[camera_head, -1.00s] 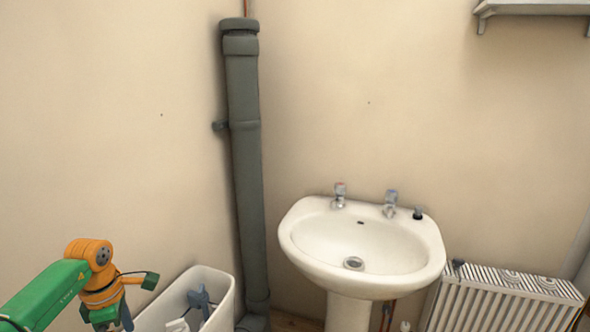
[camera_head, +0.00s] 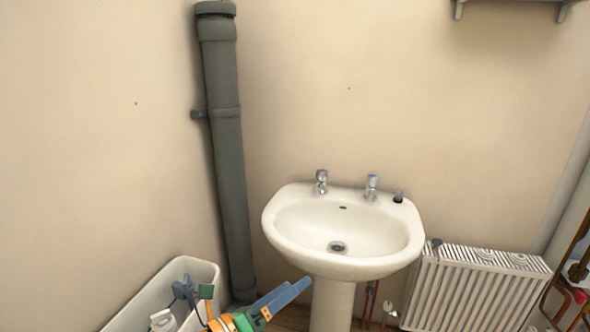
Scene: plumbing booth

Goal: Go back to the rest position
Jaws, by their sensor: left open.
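My left gripper (camera_head: 287,296) is at the bottom of the head view, with blue-grey fingers pointing right and up. It is open and nothing shows between the fingers. Its orange and green wrist (camera_head: 235,321) shows just left of it, and the rest of that arm is below the picture. The gripper appears in front of the floor, between the white open box and the basin's pedestal (camera_head: 331,305). My right gripper is not in view.
A white basin (camera_head: 290,245) with two taps stands against the wall. A thick grey pipe (camera_head: 228,165) rises in the corner. A white open box (camera_head: 207,270) holds fittings at the lower left. A radiator (camera_head: 470,290) and copper pipes (camera_head: 575,270) are at the right.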

